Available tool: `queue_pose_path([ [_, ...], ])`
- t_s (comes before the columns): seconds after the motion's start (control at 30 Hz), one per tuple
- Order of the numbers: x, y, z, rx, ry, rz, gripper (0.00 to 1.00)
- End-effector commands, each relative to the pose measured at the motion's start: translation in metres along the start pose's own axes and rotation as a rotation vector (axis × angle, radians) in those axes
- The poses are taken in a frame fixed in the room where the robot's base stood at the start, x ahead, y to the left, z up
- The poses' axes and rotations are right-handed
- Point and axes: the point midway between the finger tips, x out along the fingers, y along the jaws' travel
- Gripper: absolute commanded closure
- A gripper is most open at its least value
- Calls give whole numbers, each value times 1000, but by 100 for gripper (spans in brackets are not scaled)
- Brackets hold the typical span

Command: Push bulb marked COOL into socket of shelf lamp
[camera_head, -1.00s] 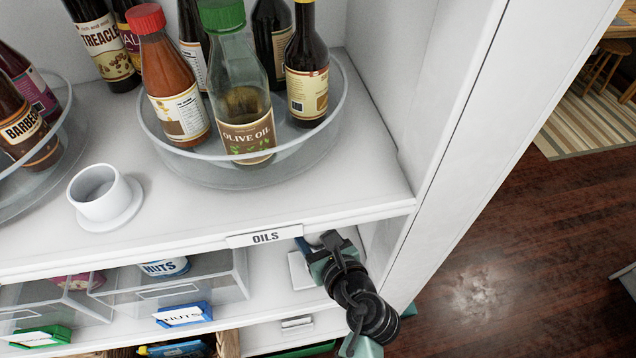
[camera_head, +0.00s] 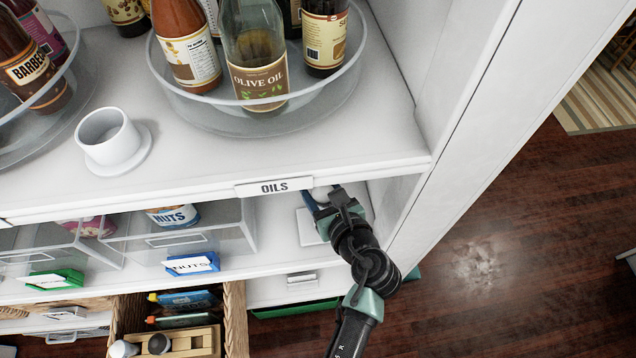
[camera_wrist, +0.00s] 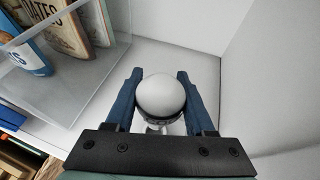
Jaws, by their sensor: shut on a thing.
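My gripper (camera_wrist: 160,95), with blue fingers, is shut on a round white bulb (camera_wrist: 160,92). The bulb has a dark band near its lower edge; I cannot read the marking. In the wrist view a small silvery part (camera_wrist: 154,130) shows below the bulb; whether the bulb touches a socket is hidden. In the head view my gripper (camera_head: 325,200) is just under the upper shelf's front edge, above the lower shelf. A white square plate (camera_head: 307,229), perhaps the lamp's base, lies on that shelf beside the gripper.
A clear bin (camera_head: 190,240) stands left of my gripper, and the cabinet's side wall (camera_wrist: 265,80) is to the right. The upper shelf edge with the OILS label (camera_head: 275,187) is close above. A white cup-like holder (camera_head: 110,140) and a bottle turntable (camera_head: 250,120) stand above.

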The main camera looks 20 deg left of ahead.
Motion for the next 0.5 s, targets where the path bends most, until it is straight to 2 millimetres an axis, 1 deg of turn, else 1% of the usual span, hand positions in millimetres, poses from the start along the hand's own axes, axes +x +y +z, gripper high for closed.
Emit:
queue_pose_path([
  [0.03,4,0,-9,1,0,0,100],
  [0.2,10,0,-23,0,-1,0,100],
  [0.33,12,0,-29,0,-1,-1,100],
  [0.5,13,0,-30,0,-2,-1,100],
])
